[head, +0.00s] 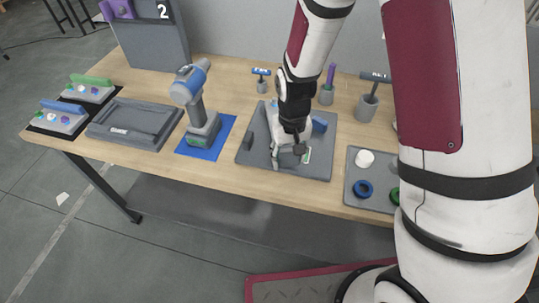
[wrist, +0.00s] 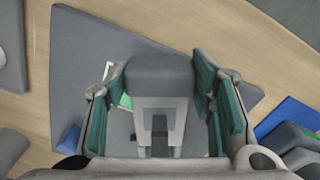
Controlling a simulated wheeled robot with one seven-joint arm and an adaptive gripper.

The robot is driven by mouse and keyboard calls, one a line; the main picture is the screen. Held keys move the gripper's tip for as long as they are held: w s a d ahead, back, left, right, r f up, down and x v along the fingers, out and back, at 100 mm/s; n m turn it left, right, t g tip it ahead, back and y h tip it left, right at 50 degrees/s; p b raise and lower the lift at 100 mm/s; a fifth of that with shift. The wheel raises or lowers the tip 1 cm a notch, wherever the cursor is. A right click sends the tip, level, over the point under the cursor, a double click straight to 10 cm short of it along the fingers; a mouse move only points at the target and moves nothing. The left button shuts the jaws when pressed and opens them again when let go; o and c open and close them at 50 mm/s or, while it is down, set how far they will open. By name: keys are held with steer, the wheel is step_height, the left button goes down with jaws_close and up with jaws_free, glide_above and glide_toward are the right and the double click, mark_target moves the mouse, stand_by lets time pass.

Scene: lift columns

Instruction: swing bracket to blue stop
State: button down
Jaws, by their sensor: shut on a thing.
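The grey bracket (wrist: 160,72) is between the teal-padded fingers of my gripper (wrist: 162,95) in the wrist view. In the head view my gripper (head: 289,150) is low over the grey base plate (head: 318,172), near its front middle, shut on the bracket, which it mostly hides. The blue stop (head: 319,124) stands on the plate, behind and to the right of my gripper. A blue edge (wrist: 69,139) at lower left in the wrist view is probably this stop. It is apart from the bracket.
A blue-and-grey drill-like tool (head: 195,100) stands on a blue mat (head: 186,151) left of the plate. A grey tray (head: 362,195) with rings and a white cap is at right. Cups with upright tools (head: 367,107) stand behind. Bare wood separates these.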

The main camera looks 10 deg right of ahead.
steer(key=w+d+n, duration=0.1)
steer(key=d+n, duration=0.1)
steer(key=d, duration=0.2)
steer(key=w+d+n, duration=0.2)
steer(key=d, duration=0.2)
steer(key=w+d+n+b, duration=0.1)
steer(key=d+n, duration=0.2)
steer(key=d, duration=0.1)
steer(key=shift+w+d, duration=0.15)
steer(key=shift+w, duration=0.2)
steer(key=shift+w+d+n, duration=0.5)
steer(key=shift+w+d, duration=0.1)
steer(key=shift+d, duration=0.05)
steer(key=shift+w+d, duration=0.1)
steer(key=c, duration=0.7)
jaws_free()
step_height(320, 180, up, 12)
steer(key=shift+r, duration=0.1)
